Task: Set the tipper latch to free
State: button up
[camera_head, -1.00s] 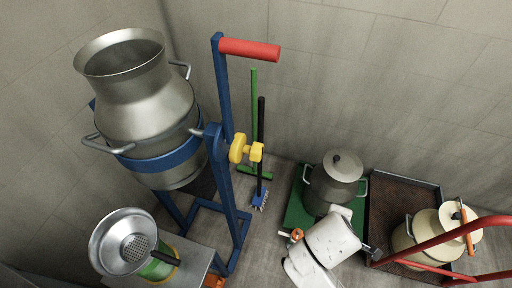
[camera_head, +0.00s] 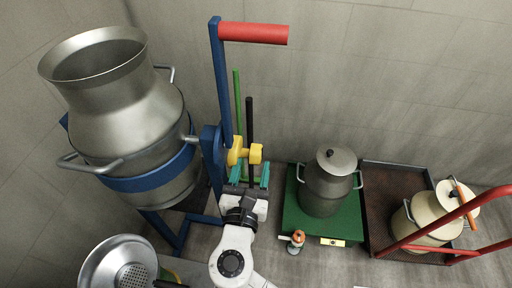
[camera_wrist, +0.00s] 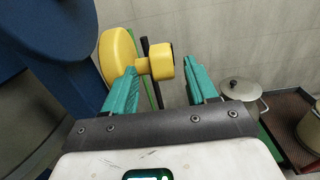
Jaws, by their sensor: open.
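The yellow tipper latch (camera_head: 237,152) sits on the blue tipper frame (camera_head: 211,160), beside the milk can. It has a larger rounded part on the left and a smaller knob (camera_head: 256,153) on the right. My gripper (camera_head: 250,174) is just below the latch in the head view, teal fingers open and spread. In the wrist view, the latch knob (camera_wrist: 161,62) shows beyond and between my fingertips (camera_wrist: 162,80), and the larger yellow part (camera_wrist: 117,55) lies beyond the left finger. I cannot tell whether the fingers touch the latch.
A big metal can (camera_head: 115,120) rests in the blue tipper cradle, with a red handle (camera_head: 253,33) above. A strainer (camera_head: 118,262) stands at lower left. A lidded pot (camera_head: 328,185) stands on a green scale, right of my arm. A red-railed cart (camera_head: 380,210) is farther right.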

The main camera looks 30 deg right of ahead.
aim_at(256, 148)
jog(key=x, duration=0.7)
jog(key=shift+s, duration=0.1)
jog(key=shift+c, duration=0.2)
jog(key=c, duration=0.9)
